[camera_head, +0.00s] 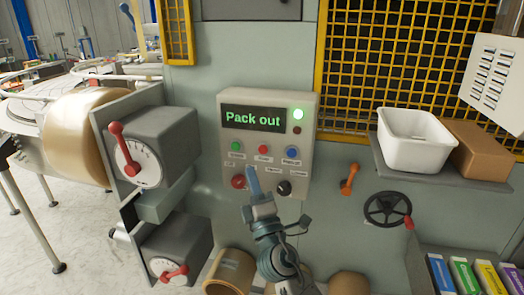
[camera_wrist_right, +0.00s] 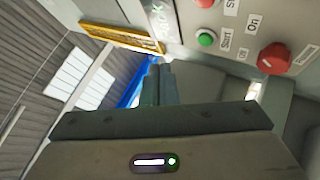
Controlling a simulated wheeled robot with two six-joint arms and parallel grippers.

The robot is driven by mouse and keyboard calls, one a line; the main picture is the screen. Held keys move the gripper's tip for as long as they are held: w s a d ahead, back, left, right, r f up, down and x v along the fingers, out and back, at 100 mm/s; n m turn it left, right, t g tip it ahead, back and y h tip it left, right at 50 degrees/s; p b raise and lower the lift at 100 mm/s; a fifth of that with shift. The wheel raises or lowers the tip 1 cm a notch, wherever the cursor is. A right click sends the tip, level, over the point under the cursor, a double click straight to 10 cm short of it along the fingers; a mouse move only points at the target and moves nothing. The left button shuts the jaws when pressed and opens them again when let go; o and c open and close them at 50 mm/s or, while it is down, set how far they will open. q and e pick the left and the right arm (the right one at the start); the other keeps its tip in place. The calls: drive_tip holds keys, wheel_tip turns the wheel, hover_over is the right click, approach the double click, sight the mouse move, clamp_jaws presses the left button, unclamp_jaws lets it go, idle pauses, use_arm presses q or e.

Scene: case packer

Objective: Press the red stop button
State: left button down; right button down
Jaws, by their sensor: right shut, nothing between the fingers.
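The control panel (camera_head: 311,150) has a display reading "Pack out" and a lit green lamp. The small red button (camera_head: 263,149) sits in its upper row, between a green button (camera_head: 235,146) and a blue one (camera_head: 292,151). In the right wrist view the gripper (camera_wrist_right: 159,66) is shut, and the small red button (camera_wrist_right: 205,3) is cut off at the top edge. My left gripper is out of view.
A black knob (camera_head: 283,187) is right of my fingers. Grey boxes with red levers (camera_head: 117,140) stand at left. At right are an orange lever (camera_head: 349,179), a handwheel (camera_head: 388,209) and a shelf (camera_head: 440,183) with a white bin (camera_head: 412,140) and cardboard box (camera_head: 482,150).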

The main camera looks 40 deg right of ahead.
sight(263, 149)
drive_tip(key=shift+w+d+b, duration=0.45)
drive_tip(key=shift+w+d, duration=1)
drive_tip(key=shift+d, duration=0.25)
drive_tip(key=shift+w+d+b, duration=0.4)
drive_tip(key=shift+w+d, duration=1.05)
drive_tip(key=shift+d, duration=0.25)
drive_tip(key=shift+w+d, duration=0.1)
drive_tip(key=shift+w+d, duration=0.15)
drive_tip(key=shift+d, duration=0.05)
drive_tip(key=shift+w+d+b, duration=0.25)
drive_tip(key=shift+d+b, duration=0.05)
drive_tip(key=shift+b, duration=0.2)
drive_tip(key=shift+a, duration=0.1)
idle(0.5)
drive_tip(key=shift+s+a, duration=0.55)
